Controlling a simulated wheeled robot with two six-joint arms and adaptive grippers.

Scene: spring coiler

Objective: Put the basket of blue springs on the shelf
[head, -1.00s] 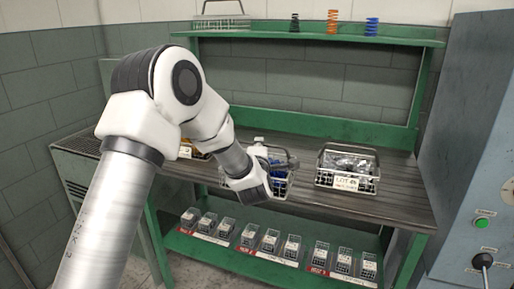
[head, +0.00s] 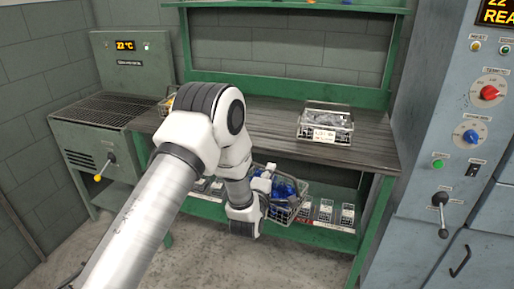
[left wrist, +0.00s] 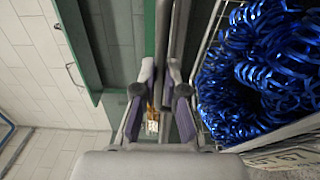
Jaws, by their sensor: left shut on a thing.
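The basket of blue springs (head: 287,205) hangs in the air in front of the bench, below the level of its top, and looks tilted. Its blue springs also show close up in the left wrist view (left wrist: 265,75), at the right. My left gripper (head: 266,180) is shut on the basket's handle; its fingers show in the left wrist view (left wrist: 158,100) beside the wire basket. The green upper shelf (head: 290,6) is cut off by the top edge of the head view. A green lower shelf (head: 330,238) lies under the bench. My right gripper is not in view.
A basket of grey parts (head: 325,125) stands on the bench top (head: 270,120). Small labelled boxes (head: 326,210) stand on the lower shelf. A machine reading 22 °C (head: 125,60) is at left, a control cabinet (head: 440,130) at right. The bench top's middle is clear.

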